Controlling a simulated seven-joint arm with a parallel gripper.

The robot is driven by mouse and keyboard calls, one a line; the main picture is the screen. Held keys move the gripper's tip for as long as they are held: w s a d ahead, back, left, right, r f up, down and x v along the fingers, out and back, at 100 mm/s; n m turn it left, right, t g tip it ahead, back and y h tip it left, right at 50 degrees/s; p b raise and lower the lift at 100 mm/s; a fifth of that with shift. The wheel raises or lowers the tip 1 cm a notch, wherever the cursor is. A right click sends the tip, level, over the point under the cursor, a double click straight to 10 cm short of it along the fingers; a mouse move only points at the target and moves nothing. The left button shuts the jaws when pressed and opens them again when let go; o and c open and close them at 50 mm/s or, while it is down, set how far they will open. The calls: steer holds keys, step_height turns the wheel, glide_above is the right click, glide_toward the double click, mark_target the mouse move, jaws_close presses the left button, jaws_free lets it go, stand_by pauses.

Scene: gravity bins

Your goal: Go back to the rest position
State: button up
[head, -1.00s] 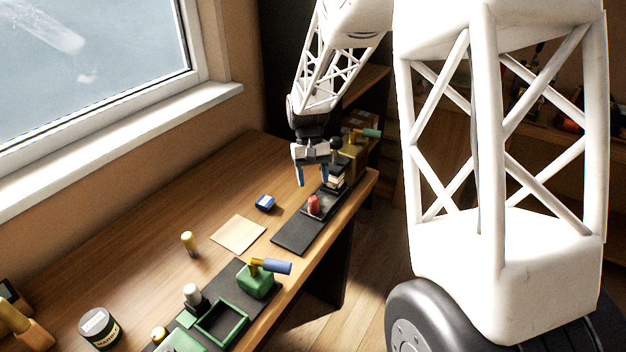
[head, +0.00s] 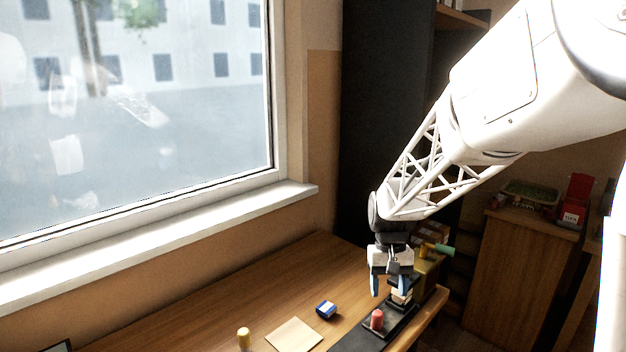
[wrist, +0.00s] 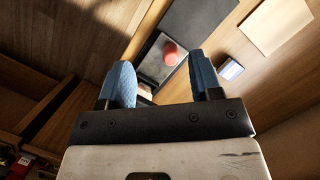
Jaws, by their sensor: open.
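My gripper (head: 388,285) hangs over the far right part of the wooden bench, pointing down, with its two blue fingers apart and nothing between them. In the wrist view my gripper (wrist: 160,82) is also open and empty. A red piece (head: 377,319) stands on a dark tray (head: 401,328) below and in front of the gripper. The red piece also shows in the wrist view (wrist: 170,54), beyond the fingertips and apart from them. A stack of pale and dark pieces (head: 401,296) is close behind the fingers in the head view.
A yellow bin with a green-handled item (head: 437,250) stands behind the gripper. The window sill (head: 160,232) runs along the left. The bench's middle is mostly clear.

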steer(key=s+r+t, duration=0.2)
steer(key=s+r, duration=0.2)
steer(key=s, duration=1)
steer(key=s+r+t, duration=0.3)
steer(key=s+r, duration=0.2)
steer(key=s, duration=0.9)
steer(key=shift+s+d+t, duration=0.25)
steer(key=shift+d+t, duration=0.05)
steer(key=shift+d, duration=0.15)
